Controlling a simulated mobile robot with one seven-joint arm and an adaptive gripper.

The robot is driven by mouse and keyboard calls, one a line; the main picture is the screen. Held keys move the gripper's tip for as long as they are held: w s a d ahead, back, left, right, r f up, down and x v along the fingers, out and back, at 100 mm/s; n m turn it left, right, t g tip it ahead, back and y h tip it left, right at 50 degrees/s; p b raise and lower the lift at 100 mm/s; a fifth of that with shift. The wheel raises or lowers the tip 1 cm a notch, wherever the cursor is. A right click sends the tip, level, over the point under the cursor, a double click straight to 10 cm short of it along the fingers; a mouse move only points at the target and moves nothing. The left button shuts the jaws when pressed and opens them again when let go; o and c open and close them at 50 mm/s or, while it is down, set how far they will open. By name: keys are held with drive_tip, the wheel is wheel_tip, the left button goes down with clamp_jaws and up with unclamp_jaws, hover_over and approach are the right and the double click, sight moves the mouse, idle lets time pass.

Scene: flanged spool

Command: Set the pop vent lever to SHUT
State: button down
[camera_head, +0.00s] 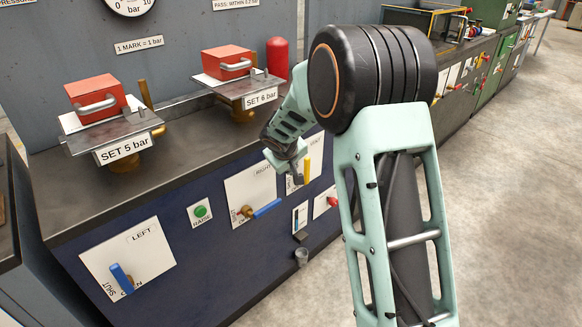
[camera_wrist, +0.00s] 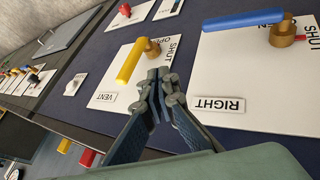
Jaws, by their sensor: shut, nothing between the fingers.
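The vent panel (camera_wrist: 118,86) is white, with a VENT label and a SHUT mark, and carries a yellow lever (camera_wrist: 129,64) on a brass hub. In the wrist view the lever points down-left from its hub, away from SHUT at the hub's right. The yellow lever also shows in the head view (camera_head: 307,171), where my gripper partly covers the panel. My gripper (camera_wrist: 159,76) is shut and empty, its tips just below the hub and right of the lever. I cannot tell whether they touch it. It also shows in the head view (camera_head: 288,163).
The RIGHT panel (camera_wrist: 232,75) with a blue lever (camera_wrist: 243,19) is close on the wrist view's right. A red-handled panel (camera_head: 325,205) lies near the vent panel. The LEFT panel (camera_head: 148,264) and a green button (camera_head: 200,211) are farther left on the cabinet front.

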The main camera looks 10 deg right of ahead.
drive_tip(key=w+d+f, duration=0.3)
drive_tip(key=w+d, duration=0.1)
drive_tip(key=w, duration=0.1)
drive_tip(key=shift+f, duration=0.35)
drive_tip(key=shift+r+p, duration=0.2)
drive_tip(key=shift+p, duration=0.35)
drive_tip(key=shift+w+d+p, duration=0.15)
drive_tip(key=shift+p, duration=0.6)
